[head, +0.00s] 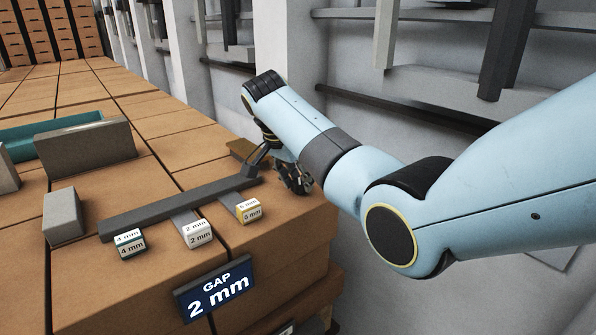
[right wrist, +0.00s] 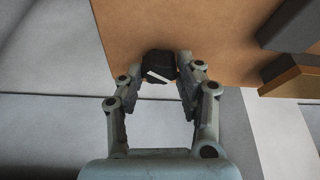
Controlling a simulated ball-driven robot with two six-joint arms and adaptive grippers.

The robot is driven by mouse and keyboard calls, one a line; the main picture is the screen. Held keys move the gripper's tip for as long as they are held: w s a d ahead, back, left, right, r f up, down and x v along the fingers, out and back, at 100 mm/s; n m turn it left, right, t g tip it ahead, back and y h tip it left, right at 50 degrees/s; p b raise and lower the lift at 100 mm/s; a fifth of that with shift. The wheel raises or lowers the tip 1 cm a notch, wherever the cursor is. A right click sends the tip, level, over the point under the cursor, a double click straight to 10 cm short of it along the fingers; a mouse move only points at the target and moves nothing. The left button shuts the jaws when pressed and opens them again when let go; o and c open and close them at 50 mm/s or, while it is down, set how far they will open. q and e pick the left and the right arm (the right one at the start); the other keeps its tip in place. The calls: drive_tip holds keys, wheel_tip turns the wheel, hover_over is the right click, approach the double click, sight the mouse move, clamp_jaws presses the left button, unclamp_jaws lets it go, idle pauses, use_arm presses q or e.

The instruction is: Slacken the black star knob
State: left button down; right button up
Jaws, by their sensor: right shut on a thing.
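The black star knob (right wrist: 158,64) shows in the right wrist view at the side face of the brown brick block, with a white strip across it. My right gripper (right wrist: 168,82) has its two fingertips on either side of the knob and is shut on it. In the head view my right gripper (head: 293,180) is at the right end of the brick block, low beside its edge. The knob cannot be told apart from the dark fingers there. My left gripper is not in view.
A long grey bar (head: 170,206) lies on the bricks (head: 120,275). Spacers marked 4 mm (head: 129,243), 2 mm (head: 197,234) and 6 mm (head: 249,211) lie along its front. A sign (head: 216,291) reads "GAP 2 mm". Grey blocks (head: 62,214) stand at left; a grey wall rises at right.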

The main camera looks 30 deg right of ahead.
drive_tip(key=n+p, duration=0.2)
drive_tip(key=p, duration=0.1)
drive_tip(key=shift+s+r+n+t, duration=0.1)
drive_tip(key=shift+r+n+t, duration=0.15)
drive_tip(key=shift+n+t, duration=0.15)
drive_tip(key=n+y+p, duration=0.1)
drive_tip(key=n, duration=0.1)
drive_tip(key=shift+d+f+n+t, duration=0.1)
drive_tip(key=shift+f+n+t, duration=0.05)
drive_tip(key=shift+n+t, duration=0.2)
drive_tip(key=n+t, duration=0.1)
drive_tip(key=n, duration=0.1)
drive_tip(key=shift+f+n+y, duration=0.1)
drive_tip(key=shift+n+y, duration=0.25)
drive_tip(key=shift+y, duration=0.05)
drive_tip(key=n, duration=0.2)
drive_tip(key=n+y, duration=0.1)
drive_tip(key=n, duration=0.1)
drive_tip(key=shift+d+t+y, duration=0.15)
drive_tip(key=shift+t+y, duration=0.15)
drive_tip(key=shift+t, duration=0.05)
drive_tip(key=n+y, duration=0.1)
drive_tip(key=n, duration=0.3)
drive_tip(key=shift+n+y, duration=0.8)
drive_tip(key=shift+n, duration=0.8)
